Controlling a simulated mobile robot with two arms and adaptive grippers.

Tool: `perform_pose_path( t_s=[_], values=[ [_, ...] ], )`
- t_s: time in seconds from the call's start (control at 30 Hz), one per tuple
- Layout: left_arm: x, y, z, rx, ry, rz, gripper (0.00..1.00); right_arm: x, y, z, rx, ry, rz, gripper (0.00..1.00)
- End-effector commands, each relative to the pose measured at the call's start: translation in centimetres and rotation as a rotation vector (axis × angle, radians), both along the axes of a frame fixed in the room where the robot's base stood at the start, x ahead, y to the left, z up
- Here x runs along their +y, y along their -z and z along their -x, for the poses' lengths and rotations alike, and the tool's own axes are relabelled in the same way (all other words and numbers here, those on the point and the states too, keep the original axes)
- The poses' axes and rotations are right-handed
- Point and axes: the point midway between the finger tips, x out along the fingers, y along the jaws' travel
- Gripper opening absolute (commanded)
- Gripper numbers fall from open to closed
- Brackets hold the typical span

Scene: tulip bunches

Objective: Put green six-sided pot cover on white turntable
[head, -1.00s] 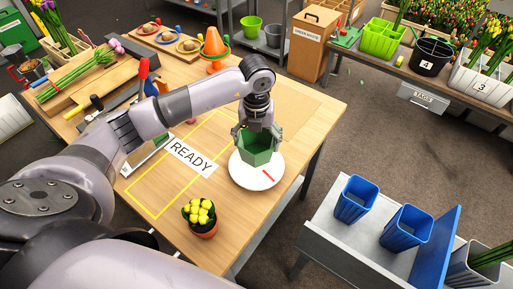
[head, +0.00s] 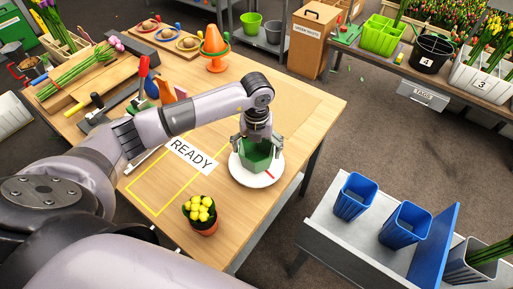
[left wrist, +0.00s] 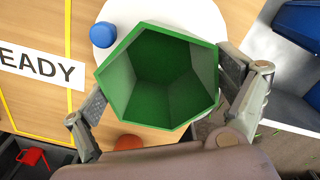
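The green six-sided pot cover (head: 257,158) is upright, open side up, over the white turntable (head: 243,177). I cannot tell whether its base touches the turntable. My left gripper (head: 257,143) comes down from above, with its fingers on opposite sides of the cover, shut on it. In the left wrist view the cover (left wrist: 160,75) is empty, with a finger pad against its left and right walls. The turntable (left wrist: 200,15) shows behind it with a blue knob (left wrist: 103,35). A red mark (head: 269,173) lies on the turntable. My right gripper is not in view.
A potted yellow plant (head: 202,214) stands in front of the turntable. A READY label (head: 191,154) and yellow outline lie to its left. An orange cone (head: 214,47) and tools are farther back. Blue bins (head: 355,197) stand on a bench at right.

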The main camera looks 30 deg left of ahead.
Motion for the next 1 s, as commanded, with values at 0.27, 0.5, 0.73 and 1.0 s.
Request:
perform_pose_path(
  t_s=[0.27, 0.5, 0.73, 1.0],
  values=[
    [0.0, 0.0, 0.0, 0.000, 0.000, 0.000, 1.00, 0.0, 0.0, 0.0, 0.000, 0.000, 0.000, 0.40],
    [0.0, -0.7, -0.1, -0.003, 0.000, 0.001, 1.00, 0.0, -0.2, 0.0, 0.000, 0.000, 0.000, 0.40],
    [0.0, -4.8, -0.2, -0.008, 0.000, 0.000, 1.00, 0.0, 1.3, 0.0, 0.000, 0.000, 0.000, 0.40],
    [0.0, -10.2, -0.1, -0.004, 0.001, 0.000, 1.00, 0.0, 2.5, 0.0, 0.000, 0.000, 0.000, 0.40]
  ],
)
